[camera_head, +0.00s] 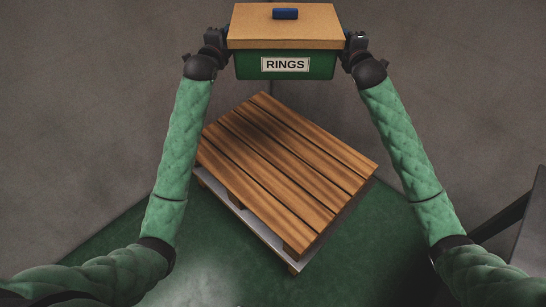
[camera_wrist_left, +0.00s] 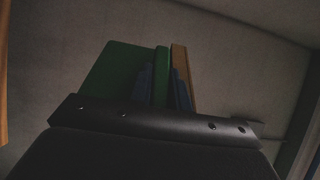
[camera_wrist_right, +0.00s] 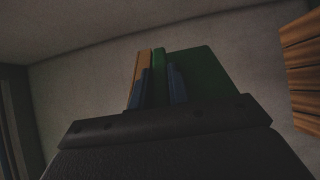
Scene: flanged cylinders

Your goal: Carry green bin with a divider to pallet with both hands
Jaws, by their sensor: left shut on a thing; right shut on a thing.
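The green bin (camera_head: 243,69) has a label reading RINGS and is held up at the top of the head view, beyond the far corner of the pallet. A tan board-like top with a small blue piece (camera_head: 285,13) covers its opening, so the divider is hidden. My left gripper (camera_head: 223,42) is shut on the bin's left side, and my right gripper (camera_head: 350,44) on its right side. The bin's green wall shows between the fingers in the left wrist view (camera_wrist_left: 125,78) and the right wrist view (camera_wrist_right: 200,75). The wooden pallet (camera_head: 280,165) lies below, its slatted top empty.
The pallet rests on a pale metal-like base (camera_head: 240,213) over a green floor area (camera_head: 180,270). A dark angled bar and grey panel (camera_head: 530,235) stand at the lower right edge.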

